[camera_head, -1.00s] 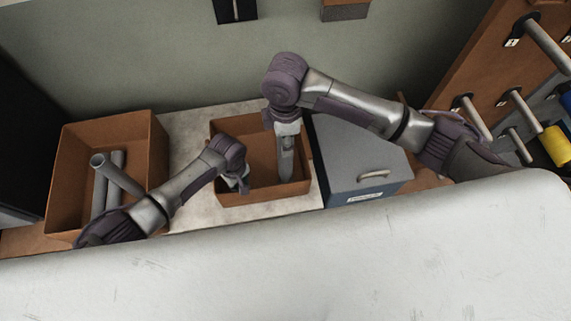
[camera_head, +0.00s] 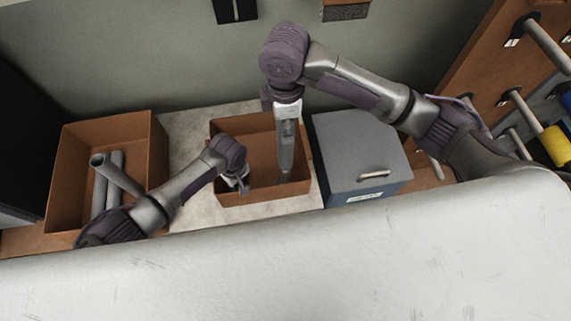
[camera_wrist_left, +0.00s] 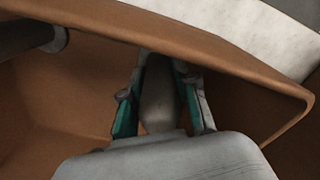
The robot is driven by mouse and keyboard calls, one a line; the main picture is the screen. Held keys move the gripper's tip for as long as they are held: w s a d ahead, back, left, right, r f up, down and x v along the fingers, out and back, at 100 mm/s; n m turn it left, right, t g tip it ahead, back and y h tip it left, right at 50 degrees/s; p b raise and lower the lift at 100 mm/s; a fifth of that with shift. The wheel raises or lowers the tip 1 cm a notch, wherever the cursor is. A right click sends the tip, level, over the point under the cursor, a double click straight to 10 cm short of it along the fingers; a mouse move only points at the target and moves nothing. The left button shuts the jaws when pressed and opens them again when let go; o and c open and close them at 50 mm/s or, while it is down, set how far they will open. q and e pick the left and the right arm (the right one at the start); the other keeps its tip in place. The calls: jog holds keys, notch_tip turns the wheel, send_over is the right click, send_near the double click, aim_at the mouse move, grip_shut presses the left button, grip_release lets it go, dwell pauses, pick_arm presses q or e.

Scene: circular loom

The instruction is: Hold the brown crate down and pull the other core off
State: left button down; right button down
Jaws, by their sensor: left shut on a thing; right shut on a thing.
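The brown crate (camera_head: 228,132) stands open on the bench in the middle of the head view. My right gripper (camera_head: 287,108) is above the crate's back wall, shut on the upper part of a long grey core (camera_head: 286,150). The core hangs about upright, its lower end inside the crate. A dark round end (camera_wrist_left: 50,38) shows at the upper left of the left wrist view.
A brown box (camera_head: 152,140) with several grey tubes (camera_head: 115,175) stands at the left. A grey-lidded blue box (camera_head: 355,145) stands right beside the crate. A brown pegboard (camera_head: 470,90) with pegs and a yellow spool (camera_head: 556,145) is at the right.

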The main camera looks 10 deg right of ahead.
notch_tip(320, 180, up, 7)
dwell(0.8)
jog(key=shift+r, duration=0.1)
pick_arm(q)
jog(key=c, duration=0.8)
grip_release()
jog(key=shift+r, duration=0.1)
notch_tip(320, 180, up, 12)
jog(key=shift+f, duration=0.1)
